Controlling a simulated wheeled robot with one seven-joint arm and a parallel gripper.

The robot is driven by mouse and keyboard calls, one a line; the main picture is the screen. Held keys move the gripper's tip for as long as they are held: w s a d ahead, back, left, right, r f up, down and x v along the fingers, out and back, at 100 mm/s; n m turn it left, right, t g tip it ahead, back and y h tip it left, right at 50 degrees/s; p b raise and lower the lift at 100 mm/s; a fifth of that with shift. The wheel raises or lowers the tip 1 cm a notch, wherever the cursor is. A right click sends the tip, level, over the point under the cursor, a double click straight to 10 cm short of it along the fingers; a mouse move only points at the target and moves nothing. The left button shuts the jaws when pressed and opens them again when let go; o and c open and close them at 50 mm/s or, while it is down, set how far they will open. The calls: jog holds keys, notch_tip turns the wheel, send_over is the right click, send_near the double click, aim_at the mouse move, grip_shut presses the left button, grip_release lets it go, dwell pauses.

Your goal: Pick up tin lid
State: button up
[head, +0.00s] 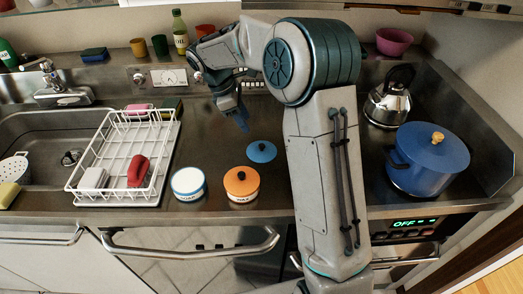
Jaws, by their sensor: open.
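The blue tin lid (262,151) with a small dark knob lies on the steel counter, just left of my arm. A white tin with a blue rim (188,186) stands to its lower left, with no lid on it. An orange-topped tin (241,184) with a dark knob stands in front of the lid. My gripper (242,126) is open and points down above the counter, behind and slightly left of the lid, apart from it. The gap between its fingers is hard to make out at this angle.
A white dish rack (113,190) with a red item (138,171) stands left of the tins. The sink (50,135) is beyond it. A kettle (390,98) and a blue pot (427,160) stand right of my arm. Counter around the lid is clear.

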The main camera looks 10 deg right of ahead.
send_over(261, 145)
jog(key=a, duration=0.3)
jog(key=f, duration=0.5)
jog(key=shift+d+f, duration=0.2)
jog(key=shift+f, duration=0.2)
jog(key=shift+p+x, duration=0.85)
jog(key=shift+x, duration=1.75)
jog(key=shift+w+d, duration=0.1)
jog(key=shift+w, duration=0.15)
grip_shut()
